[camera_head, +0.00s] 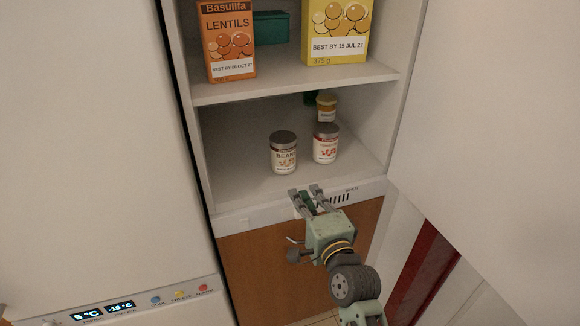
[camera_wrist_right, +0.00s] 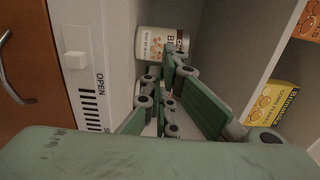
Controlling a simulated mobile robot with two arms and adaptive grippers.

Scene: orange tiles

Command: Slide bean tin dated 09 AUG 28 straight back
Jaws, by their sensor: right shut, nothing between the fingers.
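The bean tin (camera_head: 284,158), white with a dark lid and a "BEANS" label, stands upright on the lower shelf, left of centre. It also shows sideways in the wrist view (camera_wrist_right: 152,45), just beyond my fingers; its date is too small to read. My right gripper (camera_head: 305,190) is at the shelf's front edge, in front of the tin and a little to the right. It is shut and empty. In the head view there is a gap between fingertips and tin; in the wrist view they overlap, so I cannot tell whether they touch. My left gripper is out of view.
Shelf behind the bean tin looks clear. A lentils box (camera_head: 228,45) and a yellow box (camera_head: 338,30) stand on the upper shelf (camera_head: 290,82).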

